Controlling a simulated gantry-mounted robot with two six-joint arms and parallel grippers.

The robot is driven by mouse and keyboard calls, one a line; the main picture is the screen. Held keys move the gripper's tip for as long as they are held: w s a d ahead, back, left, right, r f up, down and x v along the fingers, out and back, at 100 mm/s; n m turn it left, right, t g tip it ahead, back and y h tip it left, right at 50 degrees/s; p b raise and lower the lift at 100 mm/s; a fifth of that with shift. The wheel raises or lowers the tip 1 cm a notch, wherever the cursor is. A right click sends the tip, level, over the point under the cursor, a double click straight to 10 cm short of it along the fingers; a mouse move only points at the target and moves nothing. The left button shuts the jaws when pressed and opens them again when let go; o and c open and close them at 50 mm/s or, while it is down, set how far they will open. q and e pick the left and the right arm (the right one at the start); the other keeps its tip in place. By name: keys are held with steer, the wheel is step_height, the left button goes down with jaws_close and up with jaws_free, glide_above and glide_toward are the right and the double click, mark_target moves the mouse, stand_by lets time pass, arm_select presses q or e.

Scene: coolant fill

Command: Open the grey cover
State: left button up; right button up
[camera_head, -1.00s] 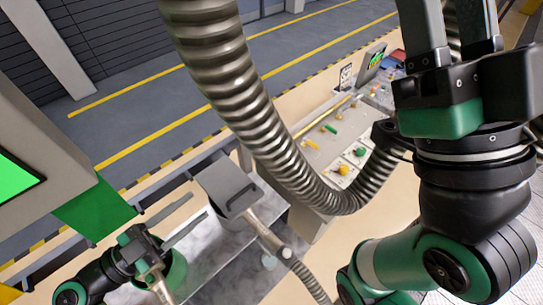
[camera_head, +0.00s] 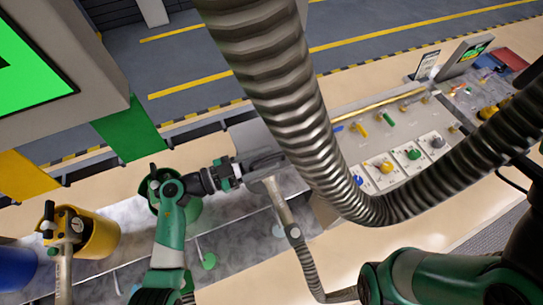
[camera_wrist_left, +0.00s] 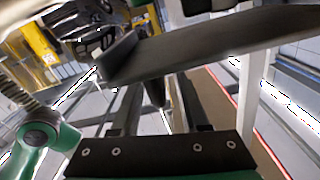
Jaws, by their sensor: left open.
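The grey cover (camera_head: 250,136) is at the middle left of the head view, partly hidden behind the large ribbed hose. My left gripper (camera_head: 266,161) is at the near side of the cover, with its fingers pointing right towards it. In the left wrist view a dark grey plate, which looks like the cover (camera_wrist_left: 205,45), crosses just beyond my left gripper (camera_wrist_left: 155,92). The two fingers there are apart, with nothing seen held between them. Whether they touch the cover cannot be told. My right gripper is out of view.
A large ribbed hose (camera_head: 290,90) hangs across the middle. A grey pipe with a thinner hose (camera_head: 283,207) runs below the cover. Green (camera_head: 180,211) and yellow (camera_head: 98,236) containers stand at left. A panel with coloured knobs (camera_head: 395,150) is at right.

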arm_select(q)
steer(key=shift+x, duration=0.95)
jaws_close()
stand_by(0.7)
